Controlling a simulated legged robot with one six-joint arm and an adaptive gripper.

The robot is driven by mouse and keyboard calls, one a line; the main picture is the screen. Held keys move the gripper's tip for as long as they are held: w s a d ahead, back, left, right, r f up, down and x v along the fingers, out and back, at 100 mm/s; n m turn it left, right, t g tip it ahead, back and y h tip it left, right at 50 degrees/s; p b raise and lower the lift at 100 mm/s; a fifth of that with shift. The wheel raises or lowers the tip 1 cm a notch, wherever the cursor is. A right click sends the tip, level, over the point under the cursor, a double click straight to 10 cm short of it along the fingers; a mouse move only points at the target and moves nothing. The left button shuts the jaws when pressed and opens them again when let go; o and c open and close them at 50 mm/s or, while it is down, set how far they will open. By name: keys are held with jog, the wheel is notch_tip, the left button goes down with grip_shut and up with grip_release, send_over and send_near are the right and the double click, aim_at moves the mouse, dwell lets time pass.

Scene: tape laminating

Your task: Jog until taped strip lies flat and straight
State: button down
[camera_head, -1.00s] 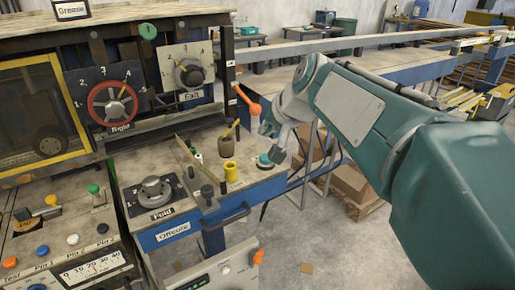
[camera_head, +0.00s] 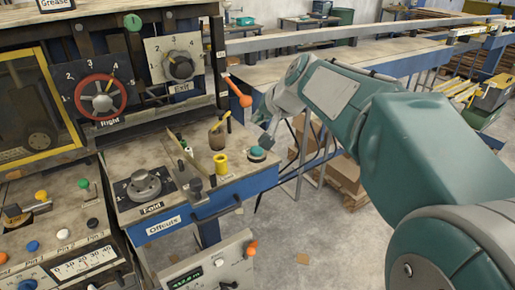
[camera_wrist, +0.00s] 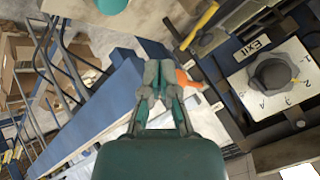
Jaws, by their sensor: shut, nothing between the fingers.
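My gripper (camera_head: 267,138) is shut and empty, above and just behind the teal button (camera_head: 257,153) at the bench's right end. In the wrist view my closed fingers (camera_wrist: 159,70) point towards the orange-handled lever (camera_wrist: 188,80), with no clear contact. The lever also shows in the head view (camera_head: 236,92), beside the machine frame. The teal button is at the top edge of the wrist view (camera_wrist: 112,4). The Exit dial (camera_head: 178,66) and red Right handwheel (camera_head: 103,98) are on the machine front. I cannot make out a taped strip in either view.
A yellow spool (camera_head: 220,164), a brown pot (camera_head: 216,134) and a Fold knob (camera_head: 143,184) stand on the bench. A control panel (camera_head: 60,235) with coloured buttons and a gauge is at lower left. A long blue-edged table (camera_head: 350,60) runs behind my arm.

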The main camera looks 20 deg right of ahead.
aim_at(257, 149)
jog(key=f, duration=0.5)
jog(key=shift+a, duration=0.3)
jog(key=shift+d+f, duration=0.1)
jog(key=shift+f, duration=0.2)
jog(key=shift+f, duration=0.1)
dwell(0.8)
jog(key=shift+f, duration=0.25)
